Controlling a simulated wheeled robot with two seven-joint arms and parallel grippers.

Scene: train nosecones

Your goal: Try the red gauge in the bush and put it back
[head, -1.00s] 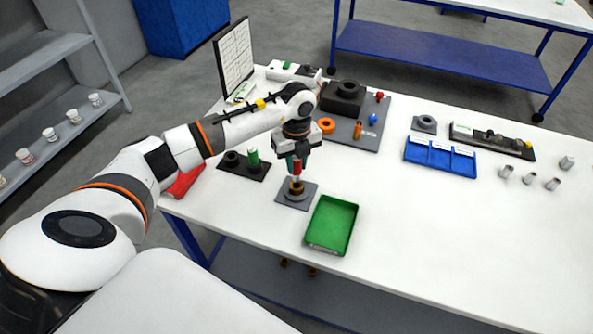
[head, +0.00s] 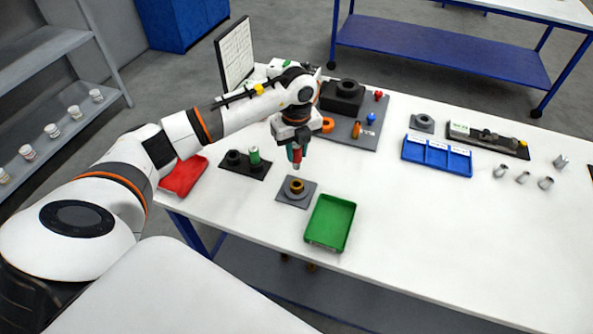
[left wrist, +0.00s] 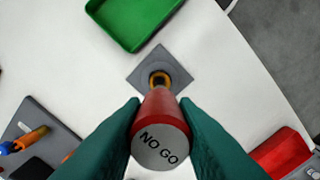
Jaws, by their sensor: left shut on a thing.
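My left gripper (head: 296,155) is shut on the red gauge (head: 297,157). In the left wrist view the red gauge (left wrist: 160,122) stands between the two green fingers, with "NO GO" on its grey end face. The bush (head: 296,186) is a brass ring on a grey square plate (head: 284,199) on the white table. The gauge is held above the bush, apart from it in the head view. In the left wrist view the bush (left wrist: 160,79) shows just beyond the gauge. A green gauge (head: 254,155) stands in a black holder (head: 236,168) to the left. My right gripper is not in view.
A green tray (head: 331,223) lies right of the bush plate and a red tray (head: 182,177) lies at the left edge. Behind are a grey board (head: 365,135) with parts and a blue divided tray (head: 437,154). The table's right front is clear.

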